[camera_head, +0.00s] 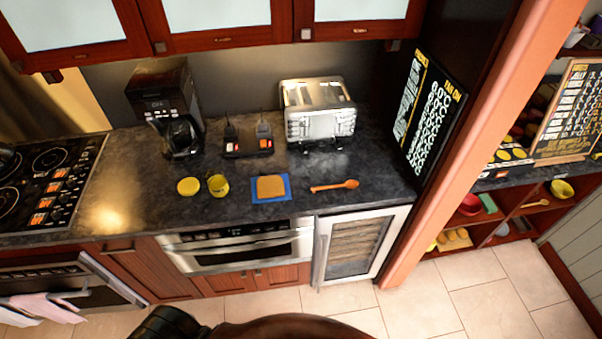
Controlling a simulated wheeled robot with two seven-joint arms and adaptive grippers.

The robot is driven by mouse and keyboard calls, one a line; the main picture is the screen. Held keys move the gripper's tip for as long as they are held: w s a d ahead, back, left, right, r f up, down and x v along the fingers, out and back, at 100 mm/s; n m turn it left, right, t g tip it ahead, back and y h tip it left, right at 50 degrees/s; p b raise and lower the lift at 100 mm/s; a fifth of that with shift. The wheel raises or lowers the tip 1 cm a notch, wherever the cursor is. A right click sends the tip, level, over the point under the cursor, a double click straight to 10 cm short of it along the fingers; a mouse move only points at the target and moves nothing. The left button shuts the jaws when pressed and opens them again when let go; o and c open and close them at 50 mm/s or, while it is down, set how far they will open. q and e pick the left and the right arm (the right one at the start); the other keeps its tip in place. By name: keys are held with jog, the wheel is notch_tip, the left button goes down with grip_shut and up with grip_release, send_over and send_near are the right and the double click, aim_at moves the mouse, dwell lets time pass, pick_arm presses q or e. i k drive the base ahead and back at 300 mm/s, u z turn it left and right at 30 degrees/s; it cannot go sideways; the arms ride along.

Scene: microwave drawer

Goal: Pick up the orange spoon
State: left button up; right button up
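The orange spoon (335,186) lies flat on the dark countertop, near its front edge and right of the middle. Its bowl end points right and its handle points left. Neither gripper shows in the head view. A black rounded part and a dark reddish-brown curved part, likely my own body, show at the bottom edge, well below the counter.
A blue mat (285,196) with a bread slice (270,187) lies left of the spoon. A yellow cup (218,186), toaster (318,112), coffee maker (170,110) and black menu board (428,115) stand around. The microwave drawer (240,248) is shut below the counter. Countertop around the spoon is clear.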

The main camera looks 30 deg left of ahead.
aim_at(349, 183)
jog(key=u, duration=0.95)
jog(key=i, duration=0.8)
jog(key=u, duration=0.8)
